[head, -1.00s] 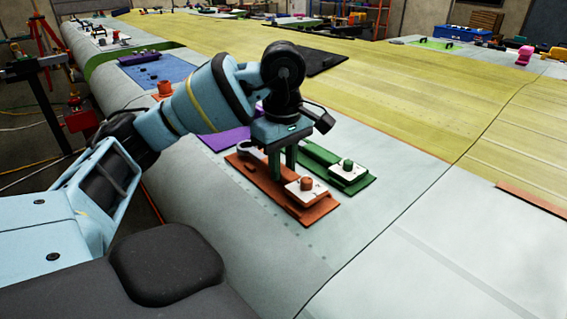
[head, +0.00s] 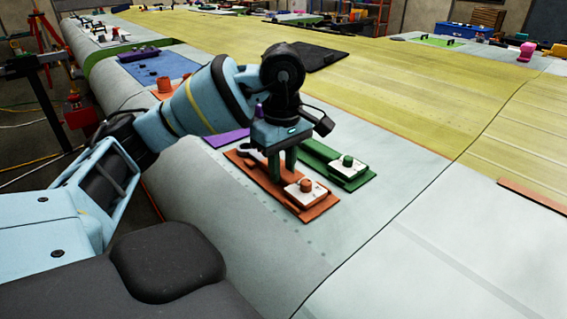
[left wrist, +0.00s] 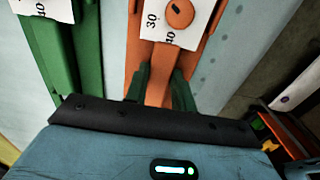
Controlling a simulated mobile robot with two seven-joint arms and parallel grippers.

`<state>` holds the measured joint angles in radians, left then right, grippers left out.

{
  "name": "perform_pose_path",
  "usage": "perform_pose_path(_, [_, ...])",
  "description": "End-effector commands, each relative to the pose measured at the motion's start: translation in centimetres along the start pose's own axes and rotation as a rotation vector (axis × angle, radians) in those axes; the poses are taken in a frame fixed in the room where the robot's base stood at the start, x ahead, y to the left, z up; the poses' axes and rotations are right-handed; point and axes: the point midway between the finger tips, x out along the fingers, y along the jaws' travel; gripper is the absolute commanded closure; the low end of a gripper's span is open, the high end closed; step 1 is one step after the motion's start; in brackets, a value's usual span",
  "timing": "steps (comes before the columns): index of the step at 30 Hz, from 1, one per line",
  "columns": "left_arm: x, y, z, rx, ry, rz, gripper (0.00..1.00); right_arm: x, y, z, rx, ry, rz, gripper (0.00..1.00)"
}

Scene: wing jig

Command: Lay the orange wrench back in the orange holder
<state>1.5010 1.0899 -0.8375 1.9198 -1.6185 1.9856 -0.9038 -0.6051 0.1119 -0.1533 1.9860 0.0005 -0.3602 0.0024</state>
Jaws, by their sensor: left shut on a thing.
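My left gripper (head: 284,168) points down over the orange holder (head: 318,210), a flat orange plate on the wing surface. It is shut on the orange wrench (left wrist: 158,88), whose orange shaft shows between the green fingers in the left wrist view. The wrench's pale end (head: 246,153) shows left of the fingers in the head view, low over the holder's far part. The wrench lies roughly along the holder. The fingers hide its middle, and I cannot tell whether it touches the holder. My right gripper is not in view.
A green holder (head: 349,181) lies close beside the orange one, with a similar white label and knob. A purple plate (head: 228,138) and a blue mat (head: 160,72) lie farther back. The pale wing surface to the right (head: 440,240) is clear.

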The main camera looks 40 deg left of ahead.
Motion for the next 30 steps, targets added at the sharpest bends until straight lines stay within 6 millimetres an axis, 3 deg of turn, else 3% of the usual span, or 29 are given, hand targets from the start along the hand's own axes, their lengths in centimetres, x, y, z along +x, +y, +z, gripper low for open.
perform_pose_path(5, [-0.1, 0.0, 0.0, 0.000, 0.000, 0.003, 1.00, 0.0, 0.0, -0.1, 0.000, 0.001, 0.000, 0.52])
perform_pose_path(6, [-0.1, 0.0, 0.0, 0.000, 0.000, 0.003, 0.70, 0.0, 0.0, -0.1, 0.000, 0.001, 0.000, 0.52])
perform_pose_path(11, [-0.1, 0.0, 0.0, 0.000, 0.000, 0.002, 0.49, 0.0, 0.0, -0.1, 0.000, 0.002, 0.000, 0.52])
perform_pose_path(20, [0.0, 0.0, 0.0, 0.000, 0.000, -0.001, 0.49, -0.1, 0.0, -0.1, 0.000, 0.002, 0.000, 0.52])
perform_pose_path(30, [-5.3, 0.0, 0.0, -0.001, 0.001, 0.013, 0.49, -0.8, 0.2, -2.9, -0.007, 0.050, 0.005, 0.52])
